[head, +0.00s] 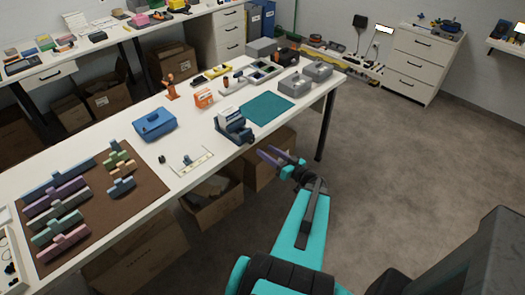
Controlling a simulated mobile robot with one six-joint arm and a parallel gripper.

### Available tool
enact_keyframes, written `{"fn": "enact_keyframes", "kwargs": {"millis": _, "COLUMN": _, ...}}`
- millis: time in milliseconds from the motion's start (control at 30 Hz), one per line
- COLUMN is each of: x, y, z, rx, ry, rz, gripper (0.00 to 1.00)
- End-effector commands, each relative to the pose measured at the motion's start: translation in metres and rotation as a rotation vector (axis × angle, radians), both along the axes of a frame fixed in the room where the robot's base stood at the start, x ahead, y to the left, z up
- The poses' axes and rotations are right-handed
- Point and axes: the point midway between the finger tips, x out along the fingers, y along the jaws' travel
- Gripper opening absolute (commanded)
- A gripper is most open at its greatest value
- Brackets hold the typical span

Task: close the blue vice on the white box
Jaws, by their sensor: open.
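The blue vice (229,129) stands on the white table near its front edge, just left of the teal mat. A pale block that looks like the white box (236,115) shows at its upper part. It appears to sit between the jaws, but I cannot tell if the jaws touch it. The vice's handle is not clear at this size. My gripper (265,152) is open and empty, with its purple fingers apart. It is in front of the table edge, to the lower right of the vice and apart from it.
A blue case (155,124), an orange box (204,98), a teal mat (267,110) and grey metal boxes (295,85) stand around the vice. A brown mat (140,196) holds several coloured blocks at left. Open cartons (213,203) lie below the table. The floor at right is clear.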

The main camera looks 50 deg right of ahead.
Motion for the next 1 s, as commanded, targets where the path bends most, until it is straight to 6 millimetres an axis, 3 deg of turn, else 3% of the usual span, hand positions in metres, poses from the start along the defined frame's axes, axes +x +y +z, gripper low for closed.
{"fn": "enact_keyframes", "kwargs": {"millis": 300, "x": -0.041, "y": 0.003, "z": -0.001, "rx": -0.001, "ry": -0.001, "rz": -0.003, "gripper": 0.47}}
{"fn": "enact_keyframes", "kwargs": {"millis": 500, "x": -0.056, "y": 0.004, "z": 0.0, "rx": 0.0, "ry": -0.002, "rz": -0.002, "gripper": 0.47}}
{"fn": "enact_keyframes", "kwargs": {"millis": 1000, "x": -0.06, "y": 0.004, "z": 0.0, "rx": 0.0, "ry": -0.001, "rz": 0.0, "gripper": 0.47}}
